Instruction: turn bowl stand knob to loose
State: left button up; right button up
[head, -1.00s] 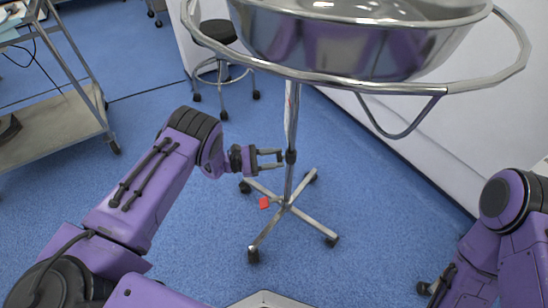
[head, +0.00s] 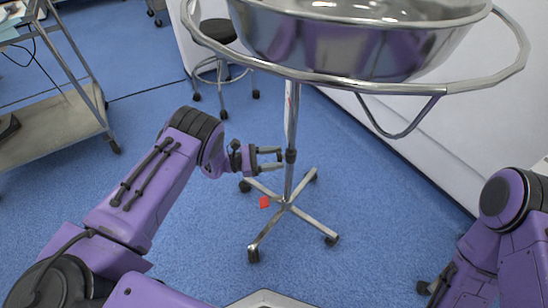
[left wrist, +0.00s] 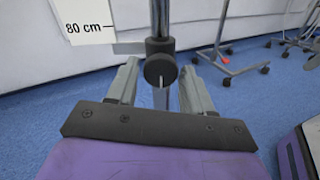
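The bowl stand has a shiny steel bowl (head: 350,45) in a ring on top, a thin upright pole (head: 292,115) and a wheeled cross base (head: 287,207). Its dark knob and collar (head: 291,156) sit on the pole. In the left wrist view the round black knob (left wrist: 160,68) is centred ahead, below the black collar. My left gripper (head: 280,158) is open beside the pole. In its wrist view the two fingers (left wrist: 161,82) stand either side of the knob, with small gaps visible. My right gripper (head: 424,288) shows only as a dark part at lower right; its fingers are not clear.
A red object (head: 264,202) shows by the stand's base. A black stool (head: 219,32) stands behind, and a metal cart (head: 60,118) is at left. A white wall or panel (head: 435,140) runs along the right. Blue floor around the base is mostly clear.

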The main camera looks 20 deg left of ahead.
pick_arm(q)
jog(key=shift+o, duration=0.6)
jog(key=shift+a, duration=0.1)
jog(key=p+v, duration=0.1)
jog(key=v, duration=0.9)
jog(key=shift+s+a+p, duration=0.15)
jog(key=shift+a+p, duration=0.05)
jog(key=shift+p, duration=0.2)
